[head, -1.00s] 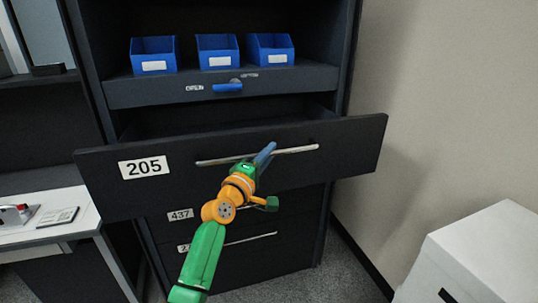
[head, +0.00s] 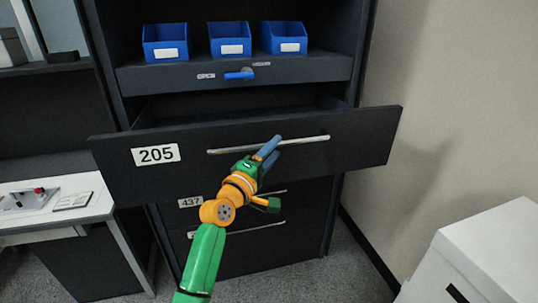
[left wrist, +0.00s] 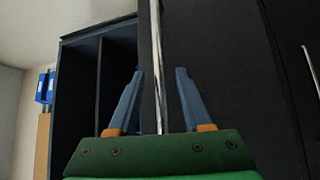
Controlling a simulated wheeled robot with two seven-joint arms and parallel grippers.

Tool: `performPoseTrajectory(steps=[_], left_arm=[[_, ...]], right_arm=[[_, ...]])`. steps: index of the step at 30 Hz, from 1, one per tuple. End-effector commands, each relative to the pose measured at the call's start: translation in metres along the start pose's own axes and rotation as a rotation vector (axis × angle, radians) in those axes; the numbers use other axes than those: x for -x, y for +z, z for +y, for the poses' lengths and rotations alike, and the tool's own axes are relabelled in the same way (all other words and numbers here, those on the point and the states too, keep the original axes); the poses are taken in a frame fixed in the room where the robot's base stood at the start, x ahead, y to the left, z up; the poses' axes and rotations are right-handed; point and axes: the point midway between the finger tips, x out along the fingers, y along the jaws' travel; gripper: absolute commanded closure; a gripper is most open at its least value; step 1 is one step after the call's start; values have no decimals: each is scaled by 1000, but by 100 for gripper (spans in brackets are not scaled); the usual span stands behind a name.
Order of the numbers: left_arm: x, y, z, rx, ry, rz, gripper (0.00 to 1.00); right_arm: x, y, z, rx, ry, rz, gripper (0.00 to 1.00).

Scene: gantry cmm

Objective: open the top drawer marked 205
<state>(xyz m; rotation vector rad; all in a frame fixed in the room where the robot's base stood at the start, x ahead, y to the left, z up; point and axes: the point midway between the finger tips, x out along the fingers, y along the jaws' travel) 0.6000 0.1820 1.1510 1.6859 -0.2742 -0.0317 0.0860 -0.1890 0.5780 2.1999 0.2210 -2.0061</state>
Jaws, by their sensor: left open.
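The top drawer marked 205 (head: 345,150) stands pulled out from the dark cabinet, with a dark gap behind its front. Its label (head: 156,154) is at the left of the front. A long silver bar handle (head: 305,141) runs across the front. My left gripper (head: 270,147) is at the handle's middle, its blue fingers open. In the left wrist view the handle (left wrist: 156,60) runs between the two spread fingers (left wrist: 160,85), apart from both. My right gripper is not in view.
Above the drawer, a shelf with a blue latch handle (head: 240,75) carries blue bins (head: 229,41). A drawer marked 437 (head: 190,202) is below, closed. A white desk (head: 50,200) stands at left, a white box (head: 490,250) at lower right, beside the wall.

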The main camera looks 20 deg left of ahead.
Motion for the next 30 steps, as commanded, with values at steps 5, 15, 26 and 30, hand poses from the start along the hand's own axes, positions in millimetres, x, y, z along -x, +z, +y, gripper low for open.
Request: performPoseTrajectory(steps=[5, 15, 26, 30], left_arm=[[26, 0, -2, 0, 0, 1, 50], [35, 0, -1, -1, -2, 1, 50], [41, 12, -83, -102, -183, -10, 50], [88, 40, -222, -318, -491, -98, 50]], right_arm=[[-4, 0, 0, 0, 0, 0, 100], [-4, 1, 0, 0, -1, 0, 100], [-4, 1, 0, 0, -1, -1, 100], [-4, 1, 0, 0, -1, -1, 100]])
